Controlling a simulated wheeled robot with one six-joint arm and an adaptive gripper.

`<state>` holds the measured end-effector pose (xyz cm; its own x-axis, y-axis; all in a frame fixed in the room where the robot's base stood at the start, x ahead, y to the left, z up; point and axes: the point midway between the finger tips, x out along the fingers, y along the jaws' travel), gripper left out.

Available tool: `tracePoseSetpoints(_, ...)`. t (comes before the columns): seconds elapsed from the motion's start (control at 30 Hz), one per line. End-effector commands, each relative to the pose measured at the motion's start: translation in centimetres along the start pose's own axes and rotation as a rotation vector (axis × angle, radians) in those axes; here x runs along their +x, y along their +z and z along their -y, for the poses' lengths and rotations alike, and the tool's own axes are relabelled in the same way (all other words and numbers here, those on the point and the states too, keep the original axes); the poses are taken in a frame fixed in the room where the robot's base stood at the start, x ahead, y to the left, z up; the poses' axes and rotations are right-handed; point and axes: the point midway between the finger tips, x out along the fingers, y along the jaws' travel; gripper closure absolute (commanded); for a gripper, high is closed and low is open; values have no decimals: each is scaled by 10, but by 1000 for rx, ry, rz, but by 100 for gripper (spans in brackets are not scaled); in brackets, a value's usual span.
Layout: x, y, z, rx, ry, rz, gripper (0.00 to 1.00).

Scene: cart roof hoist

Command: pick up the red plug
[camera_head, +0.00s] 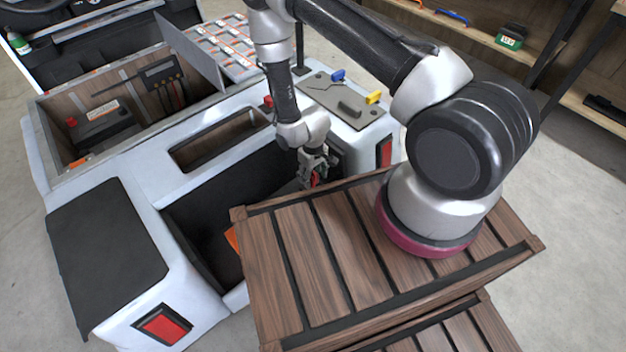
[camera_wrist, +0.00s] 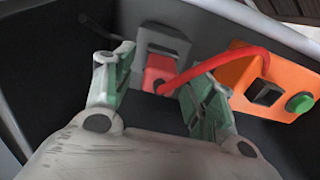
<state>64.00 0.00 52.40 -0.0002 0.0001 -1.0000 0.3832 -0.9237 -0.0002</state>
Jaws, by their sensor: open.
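The red plug (camera_wrist: 160,74) shows in the wrist view at a grey holder (camera_wrist: 163,42) on the dark wall, with a red cable (camera_wrist: 215,60) running right from it. My gripper (camera_wrist: 160,88) is open, one finger on each side of the plug, which lies between and slightly beyond the fingertips. I cannot tell whether a finger touches it. In the head view my gripper (camera_head: 318,172) reaches down into the cart's rear bay, and a bit of red shows beside it; the plug is mostly hidden there.
The red cable meets an orange box (camera_wrist: 262,84) with a black switch (camera_wrist: 266,94) and a green button (camera_wrist: 299,103), close to my right finger. The white cart (camera_head: 140,215) has bay walls around my gripper. A wooden slatted deck (camera_head: 330,260) lies in front.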

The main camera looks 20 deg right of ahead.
Motion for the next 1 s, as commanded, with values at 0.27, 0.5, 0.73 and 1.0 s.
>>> tracePoseSetpoints(0.27, 8, 0, 0, 0, 0, 0, 45)
tracePoseSetpoints(0.5, 8, 0, 0, 0, 0, 0, 81)
tracePoseSetpoints(0.73, 8, 0, 0, 0, 0, 0, 98)
tracePoseSetpoints(1.0, -2, -1, 0, 0, 0, -2, 98)
